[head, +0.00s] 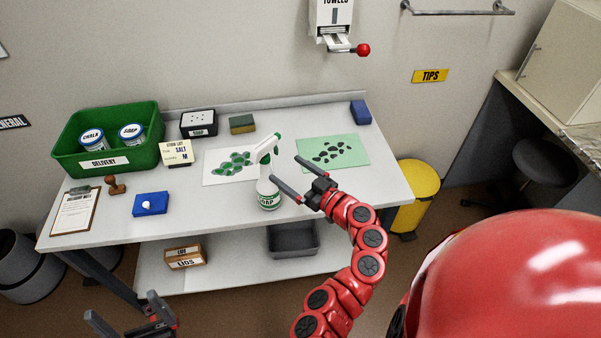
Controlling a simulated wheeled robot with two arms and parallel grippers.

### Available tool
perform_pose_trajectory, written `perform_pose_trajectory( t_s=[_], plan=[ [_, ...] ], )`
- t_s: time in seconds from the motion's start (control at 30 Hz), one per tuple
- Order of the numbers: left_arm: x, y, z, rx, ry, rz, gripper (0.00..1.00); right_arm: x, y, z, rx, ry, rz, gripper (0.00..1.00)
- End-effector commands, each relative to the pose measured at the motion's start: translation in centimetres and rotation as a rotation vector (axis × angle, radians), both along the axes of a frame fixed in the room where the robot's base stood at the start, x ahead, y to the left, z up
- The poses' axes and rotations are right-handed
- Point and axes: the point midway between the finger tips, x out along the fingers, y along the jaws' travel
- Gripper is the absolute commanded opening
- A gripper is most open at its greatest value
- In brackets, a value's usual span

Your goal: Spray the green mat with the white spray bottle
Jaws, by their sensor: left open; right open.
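The white spray bottle (268,195) stands upright near the middle of the table, with a green-and-white spray head and a dark-lettered label. The light green mat (355,144), bearing several dark spots, lies flat to its right and further back. My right gripper (284,168) is open just right of the bottle. Its fingers point toward the bottle, and the nearer fingertip overlaps the bottle's edge in the picture; I cannot tell whether they touch. My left gripper (120,303) is open and empty at the lower left, in front of the table, partly cut off by the picture's edge.
A white sheet with green shapes (212,177) lies left of the bottle. Behind stand a sponge (242,124), a dark box (198,124) and a green crate (108,160). A blue block (361,112) is at the back right. The front right tabletop is clear.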

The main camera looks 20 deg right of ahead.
Motion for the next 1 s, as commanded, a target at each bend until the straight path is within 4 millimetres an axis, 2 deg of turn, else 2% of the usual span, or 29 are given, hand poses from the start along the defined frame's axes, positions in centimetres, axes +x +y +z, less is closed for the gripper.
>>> perform_pose_trajectory(
  t_s=[0.03, 0.1, 0.5, 0.97, 1.0],
  plan=[
    [0.0, 0.0, 0.9, 0.000, 0.000, 0.000, 1.00, 0.6, 0.4, 0.4, 0.003, 0.002, 0.006, 1.00],
    [0.0, 0.0, 1.5, 0.000, 0.000, 0.000, 1.00, 1.5, 0.7, 0.4, 0.003, 0.004, 0.003, 1.00],
    [0.0, 0.0, 3.6, 0.000, 0.000, 0.000, 1.00, 5.6, 2.2, 0.2, 0.002, 0.002, -0.001, 1.00],
    [0.0, 0.0, 3.8, 0.000, 0.000, 0.000, 1.00, 6.4, 2.6, -0.1, 0.002, 0.004, 0.000, 1.00],
    [0.0, 0.0, 3.8, 0.000, 0.000, 0.000, 1.00, 6.4, 2.5, -0.1, 0.002, 0.004, 0.000, 0.96]
  ],
)
